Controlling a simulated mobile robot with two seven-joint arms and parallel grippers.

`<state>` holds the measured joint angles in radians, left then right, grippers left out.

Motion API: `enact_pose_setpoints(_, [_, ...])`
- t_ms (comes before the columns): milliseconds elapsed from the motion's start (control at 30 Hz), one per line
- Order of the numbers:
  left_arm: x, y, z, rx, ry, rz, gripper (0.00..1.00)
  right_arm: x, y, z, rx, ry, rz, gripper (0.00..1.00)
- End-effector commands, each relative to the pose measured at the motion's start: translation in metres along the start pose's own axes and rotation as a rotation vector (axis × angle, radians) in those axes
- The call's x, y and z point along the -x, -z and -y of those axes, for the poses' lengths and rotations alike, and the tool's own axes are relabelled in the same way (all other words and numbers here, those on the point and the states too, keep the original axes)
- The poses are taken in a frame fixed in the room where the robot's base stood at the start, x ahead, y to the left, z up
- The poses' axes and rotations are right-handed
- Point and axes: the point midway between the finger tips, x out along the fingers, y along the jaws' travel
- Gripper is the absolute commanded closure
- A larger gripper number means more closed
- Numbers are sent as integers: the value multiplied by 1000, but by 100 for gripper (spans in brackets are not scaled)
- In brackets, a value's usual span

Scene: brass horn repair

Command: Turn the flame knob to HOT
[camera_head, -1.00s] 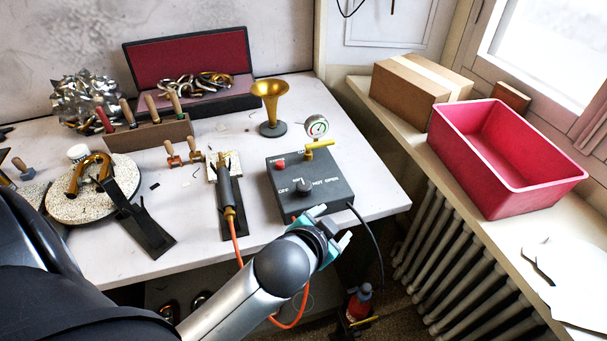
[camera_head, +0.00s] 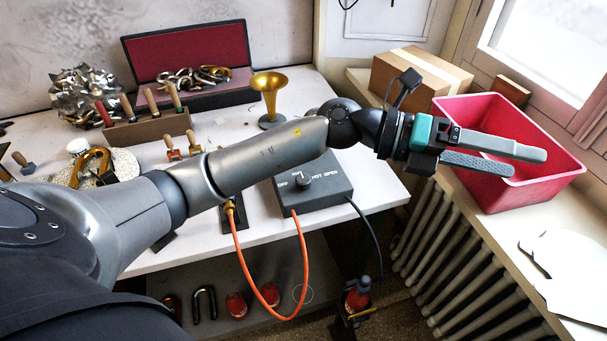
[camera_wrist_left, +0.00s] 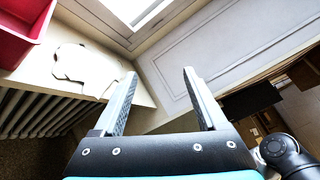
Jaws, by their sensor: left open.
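The flame knob (camera_head: 303,181) is a small dark knob on top of the dark grey control box (camera_head: 326,197) at the table's right front. Labels reading OFF, HOT and OPEN lie around it. Which label it points to is too small to tell. My left arm passes above the box and hides its back part and the gauge. My left gripper (camera_head: 528,162) is open and empty, well to the right of the knob, in front of the red bin in the head view. Its two spread fingers (camera_wrist_left: 159,73) also show in the left wrist view. My right gripper is not in view.
The red bin (camera_head: 572,170) stands on the window sill, with a cardboard box (camera_head: 395,85) behind it. A brass bell (camera_head: 270,88) stands behind my arm. An orange hose (camera_head: 304,262) loops below the table edge, beside a black cable (camera_head: 370,228). A radiator (camera_head: 440,245) is below the sill.

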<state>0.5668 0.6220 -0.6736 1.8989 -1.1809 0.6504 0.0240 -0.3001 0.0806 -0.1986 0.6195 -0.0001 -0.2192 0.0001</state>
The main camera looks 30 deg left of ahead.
Motion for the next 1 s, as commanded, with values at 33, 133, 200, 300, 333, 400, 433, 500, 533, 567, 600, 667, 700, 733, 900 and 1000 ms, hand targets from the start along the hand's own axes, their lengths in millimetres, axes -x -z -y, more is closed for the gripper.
enact_pose_setpoints(33, [6,4,-14,-71,-76,-97,26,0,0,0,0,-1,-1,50])
enact_pose_setpoints(133, [29,14,-47,-181,-247,-296,26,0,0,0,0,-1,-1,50])
enact_pose_setpoints(200, [56,15,-71,-237,-382,-428,26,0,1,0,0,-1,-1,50])
enact_pose_setpoints(300, [106,7,-101,-285,-596,-598,26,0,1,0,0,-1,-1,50])
enact_pose_setpoints(333, [123,4,-108,-291,-660,-644,26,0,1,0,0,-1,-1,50])
enact_pose_setpoints(400, [164,-7,-119,-291,-807,-738,26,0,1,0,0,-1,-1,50])
enact_pose_setpoints(433, [181,-12,-122,-285,-866,-772,26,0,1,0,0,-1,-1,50])
enact_pose_setpoints(500, [217,-22,-124,-263,-990,-839,26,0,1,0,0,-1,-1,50])
enact_pose_setpoints(533, [231,-26,-124,-251,-1036,-863,26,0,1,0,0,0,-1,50])
enact_pose_setpoints(567, [244,-29,-123,-239,-1077,-883,26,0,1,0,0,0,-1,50])
enact_pose_setpoints(600, [258,-32,-121,-223,-1125,-905,26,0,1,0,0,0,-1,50])
enact_pose_setpoints(667, [276,-37,-118,-201,-1180,-930,26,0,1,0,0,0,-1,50])
enact_pose_setpoints(700, [284,-38,-117,-189,-1207,-943,26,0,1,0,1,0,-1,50])
enact_pose_setpoints(733, [288,-39,-116,-183,-1222,-949,26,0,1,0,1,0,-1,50])
enact_pose_setpoints(900, [297,-35,-123,-166,-1249,-965,26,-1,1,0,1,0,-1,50])
enact_pose_setpoints(1000, [297,-26,-137,-166,-1247,-967,26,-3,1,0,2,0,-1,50])
